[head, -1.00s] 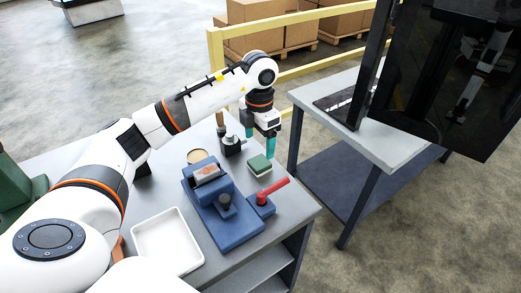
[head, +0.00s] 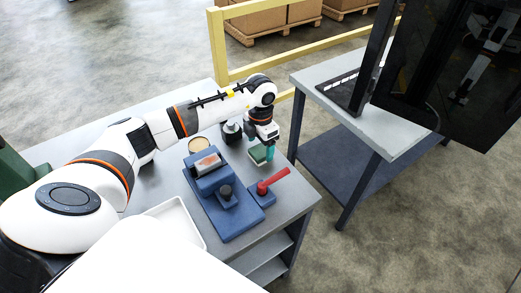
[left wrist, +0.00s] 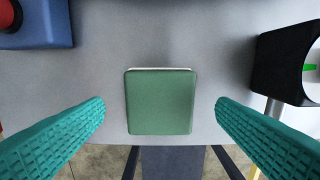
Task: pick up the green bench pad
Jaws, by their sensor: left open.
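The green bench pad (head: 259,153) lies on the grey workbench near its right edge, on a thin white layer. In the left wrist view the pad (left wrist: 160,102) is a green square with a white strip along its top edge. My left gripper (head: 262,149) is right above the pad in the head view and partly hides it. In the left wrist view its two teal fingers (left wrist: 160,130) are wide apart, one on each side of the pad, with clear gaps and nothing between them touched. My right gripper is not in view.
A white tray (head: 183,222) lies in front. A second table (head: 335,78) stands right.

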